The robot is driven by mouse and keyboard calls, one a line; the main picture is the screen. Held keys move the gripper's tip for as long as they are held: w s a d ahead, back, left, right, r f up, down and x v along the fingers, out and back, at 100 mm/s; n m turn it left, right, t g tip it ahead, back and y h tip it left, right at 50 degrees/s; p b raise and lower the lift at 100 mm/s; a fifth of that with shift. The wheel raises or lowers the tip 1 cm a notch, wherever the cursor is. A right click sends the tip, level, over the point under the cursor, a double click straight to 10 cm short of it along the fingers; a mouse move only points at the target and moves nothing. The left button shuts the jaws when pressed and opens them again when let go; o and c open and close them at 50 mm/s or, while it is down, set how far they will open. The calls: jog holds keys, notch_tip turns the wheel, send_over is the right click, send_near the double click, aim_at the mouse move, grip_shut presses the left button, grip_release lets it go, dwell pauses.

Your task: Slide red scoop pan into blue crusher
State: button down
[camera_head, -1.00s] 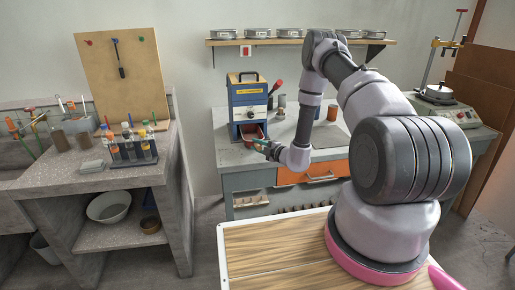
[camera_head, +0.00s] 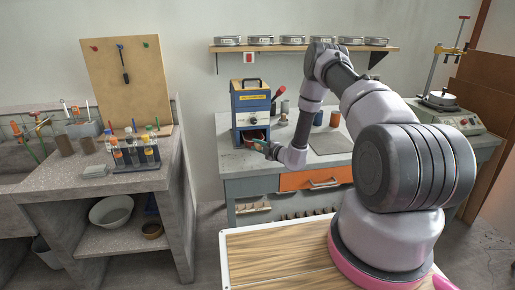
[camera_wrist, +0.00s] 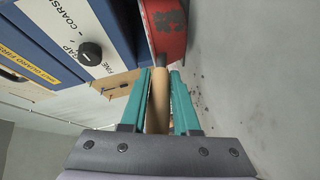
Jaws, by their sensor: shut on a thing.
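The blue crusher (camera_head: 243,103) stands on the grey bench with an opening low in its front. The red scoop pan (camera_head: 254,136) is at that opening, mostly in its shadow. In the wrist view the red pan (camera_wrist: 166,30) lies beside the blue crusher body (camera_wrist: 55,30) with its dial and lettering. My gripper (camera_wrist: 160,75) has teal fingers shut on the pan's tan handle (camera_wrist: 158,105). In the head view my gripper (camera_head: 265,147) is in front of the crusher opening. How deep the pan sits inside is hidden.
A red lever (camera_head: 279,92) and small cylinders stand right of the crusher. A grey mat (camera_head: 330,142) lies on the bench. A rack of bottles (camera_head: 135,158) stands on the left counter. A shelf (camera_head: 300,47) with round tins hangs above.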

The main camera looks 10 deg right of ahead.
jog(key=shift+w+f, duration=0.15)
jog(key=shift+w, duration=2.35)
jog(key=c, duration=0.6)
grip_release()
jog(key=v, duration=1.1)
